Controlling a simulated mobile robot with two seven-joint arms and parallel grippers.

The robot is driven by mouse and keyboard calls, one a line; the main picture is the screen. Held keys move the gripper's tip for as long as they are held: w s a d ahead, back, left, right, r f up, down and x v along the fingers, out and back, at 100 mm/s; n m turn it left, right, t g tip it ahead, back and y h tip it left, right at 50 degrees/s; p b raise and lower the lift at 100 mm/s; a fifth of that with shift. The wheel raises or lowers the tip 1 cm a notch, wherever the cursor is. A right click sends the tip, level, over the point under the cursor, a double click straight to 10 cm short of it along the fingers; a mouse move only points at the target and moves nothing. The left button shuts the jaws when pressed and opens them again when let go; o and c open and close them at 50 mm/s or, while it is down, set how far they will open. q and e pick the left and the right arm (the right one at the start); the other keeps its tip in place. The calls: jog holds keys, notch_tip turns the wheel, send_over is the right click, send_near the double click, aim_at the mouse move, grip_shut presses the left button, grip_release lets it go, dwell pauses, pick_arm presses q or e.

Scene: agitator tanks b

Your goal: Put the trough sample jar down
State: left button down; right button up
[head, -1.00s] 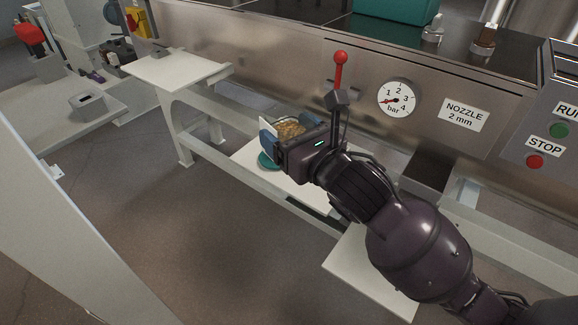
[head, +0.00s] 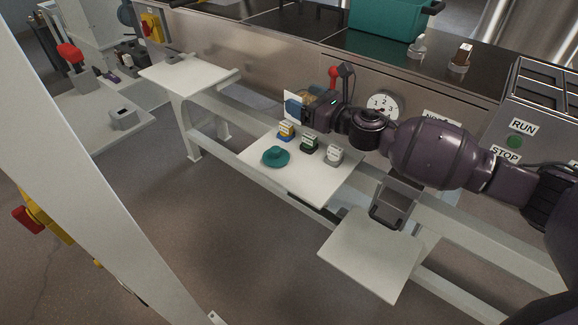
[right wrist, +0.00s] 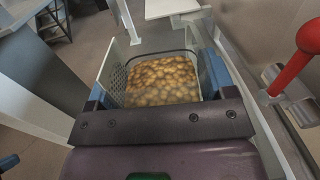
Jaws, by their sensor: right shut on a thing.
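The trough sample jar (right wrist: 162,82) is a clear squarish container of golden-brown pieces. My right gripper (right wrist: 160,88) is shut on it, with a blue finger on each side. In the head view the right gripper (head: 298,108) holds the jar above the back of a white shelf board (head: 312,187); there the jar is mostly hidden by the gripper. On that board stand small labelled items, one blue (head: 286,131), one green (head: 309,143) and one pale grey (head: 334,154), with a teal round lid-like piece (head: 275,156) in front. My left gripper is not in view.
A red-knobbed lever (head: 333,74) and a pressure gauge (head: 382,105) sit on the steel panel close behind the right gripper. Another white board (head: 370,254) and a grey box (head: 394,203) lie to the right. The front of the shelf board is bare.

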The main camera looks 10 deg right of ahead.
jog(key=shift+w+d+f+n+g+y, duration=0.1)
jog(key=shift+d+f+n+g+y, duration=0.1)
jog(key=shift+d+f, duration=0.3)
jog(key=shift+w+d+f+n+g+y, duration=0.1)
jog(key=shift+d+f+y, duration=0.1)
jog(key=shift+f, duration=0.5)
jog(key=shift+d+f, duration=0.1)
jog(key=shift+f, duration=0.6)
notch_tip(320, 180, down, 16)
jog(key=b, duration=0.5)
jog(key=shift+r, duration=0.25)
notch_tip(320, 180, down, 4)
jog(key=shift+f+b, duration=0.15)
jog(key=shift+b, duration=0.7)
jog(key=shift+f, duration=0.2)
jog(key=o, duration=1)
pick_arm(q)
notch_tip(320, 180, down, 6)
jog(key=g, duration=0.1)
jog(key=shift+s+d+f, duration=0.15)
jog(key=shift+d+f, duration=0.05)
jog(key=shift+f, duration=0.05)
